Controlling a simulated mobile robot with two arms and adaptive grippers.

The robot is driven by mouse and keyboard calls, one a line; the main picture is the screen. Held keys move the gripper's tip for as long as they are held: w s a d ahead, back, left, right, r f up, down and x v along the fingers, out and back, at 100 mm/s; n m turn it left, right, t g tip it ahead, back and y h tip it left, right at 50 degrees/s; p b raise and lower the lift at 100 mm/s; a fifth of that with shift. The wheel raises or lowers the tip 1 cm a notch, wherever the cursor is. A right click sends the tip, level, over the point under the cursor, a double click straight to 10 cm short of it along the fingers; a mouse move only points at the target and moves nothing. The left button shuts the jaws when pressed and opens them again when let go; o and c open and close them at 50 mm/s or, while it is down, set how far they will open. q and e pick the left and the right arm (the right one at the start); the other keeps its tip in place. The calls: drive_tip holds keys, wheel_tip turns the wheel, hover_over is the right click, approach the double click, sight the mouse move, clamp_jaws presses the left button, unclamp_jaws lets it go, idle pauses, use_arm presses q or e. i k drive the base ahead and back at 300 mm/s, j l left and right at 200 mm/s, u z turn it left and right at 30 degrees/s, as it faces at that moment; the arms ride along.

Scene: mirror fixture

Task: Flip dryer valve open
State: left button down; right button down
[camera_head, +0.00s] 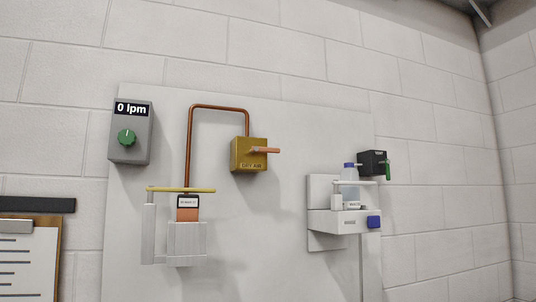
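A brass-coloured valve box (248,155) with small lettering that seems to read "DRY AIR" is on the pale panel in the middle of the head view. Its copper-coloured lever (266,150) points sideways to the right, about level. A bent copper pipe (218,106) runs from the box up, left and down to an orange-brown canister (188,214) with a white label. Neither gripper is in view.
A yellow bar (181,190) crosses above the white canister holder (187,243). A clipboard (31,262) hangs lower left.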

sight(267, 150)
drive_tip(key=i+l, duration=0.1)
drive_tip(key=l, duration=0.25)
drive_tip(key=i+l, duration=0.15)
drive_tip(key=l, duration=0.2)
drive_tip(key=i+l, duration=0.1)
drive_tip(key=l, duration=0.25)
drive_tip(key=i+l, duration=0.1)
drive_tip(key=l, duration=0.25)
drive_tip(key=i+l, duration=0.15)
drive_tip(key=l, duration=0.2)
drive_tip(key=u, duration=1.55)
